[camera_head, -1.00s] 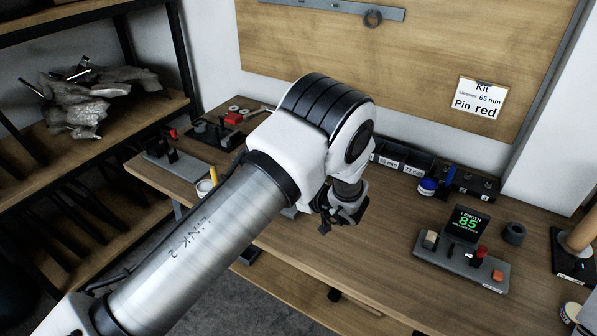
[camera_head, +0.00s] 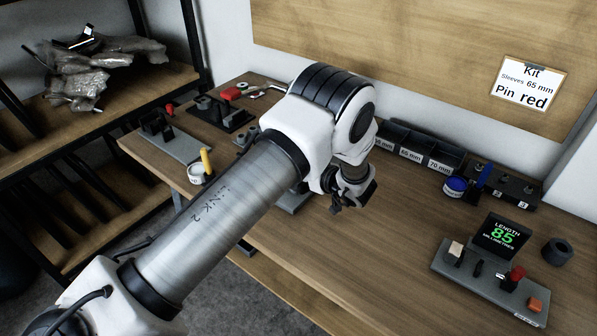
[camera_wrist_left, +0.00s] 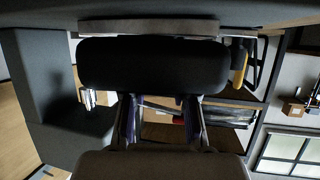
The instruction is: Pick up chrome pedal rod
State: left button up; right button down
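I cannot pick out the chrome pedal rod for certain. A thin bright metal piece (camera_head: 274,86) lies at the back of the bench, partly hidden behind my left arm. Other shiny pieces (camera_head: 82,41) rest on crumpled clear wrapping on the left shelf. My left gripper (camera_head: 347,202) hangs over the middle of the bench, apart from the things on it. In the left wrist view, the two fingers of my left gripper (camera_wrist_left: 160,125) stand apart with nothing seen held between them. Dark parts fill much of that view. My right gripper is not in view.
The wooden bench (camera_head: 330,255) has free room at its front middle. A length display (camera_head: 501,236) and a grey fixture (camera_head: 490,283) stand at the right. Labelled bins (camera_head: 415,150) line the back. A small pot (camera_head: 197,174) and a grey fixture (camera_head: 178,143) are at the left.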

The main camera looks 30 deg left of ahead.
pick_arm(q)
jog(key=shift+x, duration=0.8)
jog(key=shift+w+a+f, duration=0.25)
jog(key=shift+a, duration=0.1)
jog(key=shift+r, duration=0.1)
grip_shut()
